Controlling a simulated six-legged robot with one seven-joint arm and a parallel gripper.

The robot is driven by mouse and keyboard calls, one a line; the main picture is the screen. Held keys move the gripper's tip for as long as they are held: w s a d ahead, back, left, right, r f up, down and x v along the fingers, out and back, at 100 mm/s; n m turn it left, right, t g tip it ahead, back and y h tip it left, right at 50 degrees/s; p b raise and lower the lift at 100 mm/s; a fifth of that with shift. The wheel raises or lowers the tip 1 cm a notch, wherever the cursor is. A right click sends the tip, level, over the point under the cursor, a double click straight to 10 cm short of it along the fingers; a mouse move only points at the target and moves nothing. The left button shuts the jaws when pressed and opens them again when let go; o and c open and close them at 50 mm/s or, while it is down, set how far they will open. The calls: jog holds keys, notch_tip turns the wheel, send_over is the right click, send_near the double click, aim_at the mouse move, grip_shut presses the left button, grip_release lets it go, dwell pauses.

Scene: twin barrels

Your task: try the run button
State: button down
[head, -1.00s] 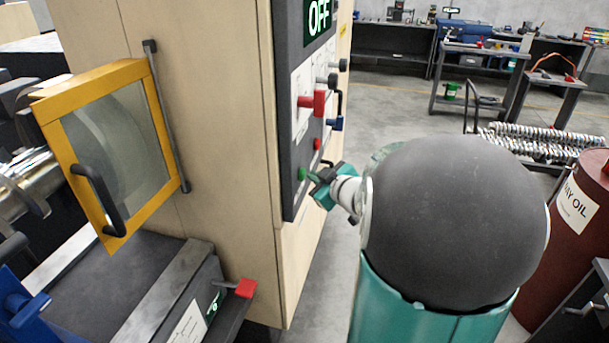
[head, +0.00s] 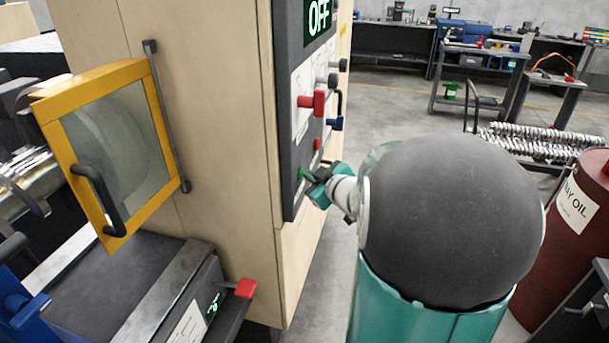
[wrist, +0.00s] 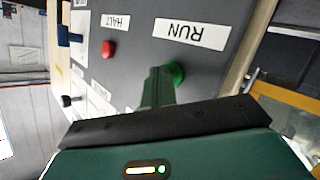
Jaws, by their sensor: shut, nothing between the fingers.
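The green run button (wrist: 177,72) shows in the wrist view beside the white RUN label (wrist: 189,33), on the dark control panel (wrist: 140,60). My gripper (wrist: 160,88) is shut and empty, its fingertips at the near edge of the button and partly in front of it. Whether they touch the button I cannot tell. In the head view the green button (head: 301,173) shows low on the panel, with my gripper (head: 308,178) right at it. The display (head: 318,17) above reads OFF.
A red halt button (wrist: 108,48) sits near the run button. Red (head: 312,102) and blue (head: 336,123) levers stick out of the panel. A yellow-framed door (head: 105,150) stands out at the left. A red oil barrel (head: 570,235) stands at the right.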

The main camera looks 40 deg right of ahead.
jog(key=shift+s+d, duration=0.55)
jog(key=shift+s, duration=0.15)
jog(key=s+d, duration=0.1)
jog(key=s, duration=0.1)
jog(key=s+d, duration=0.2)
dwell(0.6)
dwell(0.7)
